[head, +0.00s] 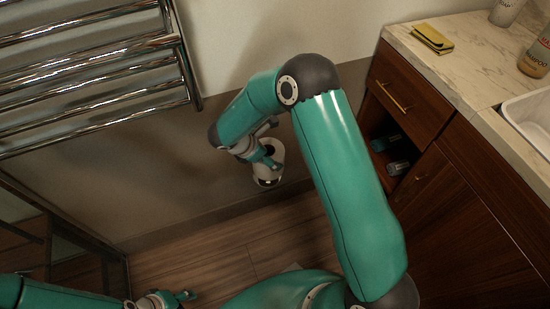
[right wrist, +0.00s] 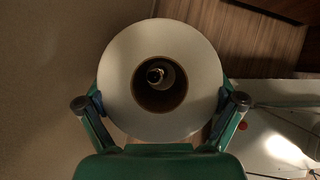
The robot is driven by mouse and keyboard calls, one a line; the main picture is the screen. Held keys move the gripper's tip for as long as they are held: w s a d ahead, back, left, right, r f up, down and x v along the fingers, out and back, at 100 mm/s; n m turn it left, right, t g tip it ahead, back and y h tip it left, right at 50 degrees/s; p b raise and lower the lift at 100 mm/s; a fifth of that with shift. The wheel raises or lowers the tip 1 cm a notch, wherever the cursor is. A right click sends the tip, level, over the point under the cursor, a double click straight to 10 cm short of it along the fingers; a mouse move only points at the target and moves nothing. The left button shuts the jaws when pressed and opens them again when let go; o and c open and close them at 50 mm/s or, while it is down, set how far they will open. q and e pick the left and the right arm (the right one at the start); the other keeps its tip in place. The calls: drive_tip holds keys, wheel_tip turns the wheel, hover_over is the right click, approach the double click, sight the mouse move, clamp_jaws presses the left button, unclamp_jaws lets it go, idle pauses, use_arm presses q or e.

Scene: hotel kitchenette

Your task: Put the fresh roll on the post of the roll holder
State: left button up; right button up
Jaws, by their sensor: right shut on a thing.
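The fresh roll (right wrist: 120,65) is white with a brown cardboard core. My right gripper (right wrist: 162,101) is shut on its sides, with one finger on each side. In the right wrist view I look down through the core and see a shiny metal post tip (right wrist: 155,75), slightly off centre. I cannot tell whether the tip is inside the core or below it. In the head view, the roll (head: 278,152) is partly hidden by my right gripper, low beside the wall. My left gripper (head: 180,297) is at the bottom left, away from the roll; its opening is unclear.
A chrome towel rail (head: 90,70) is on the wall at upper left. A wooden cabinet (head: 455,170) with an open shelf stands at right; its marble counter (head: 450,65) holds a yellow cloth (head: 432,38) and bottles. The wooden floor (head: 215,255) has free room.

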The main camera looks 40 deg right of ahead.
wheel_tip(320, 180, down, 4)
drive_tip(key=shift+f+b, duration=0.2)
drive_tip(key=shift+b, duration=0.25)
drive_tip(key=shift+w+f, duration=0.2)
drive_tip(key=shift+w, duration=0.05)
drive_tip(key=o, duration=0.8)
drive_tip(key=shift+o, duration=0.2)
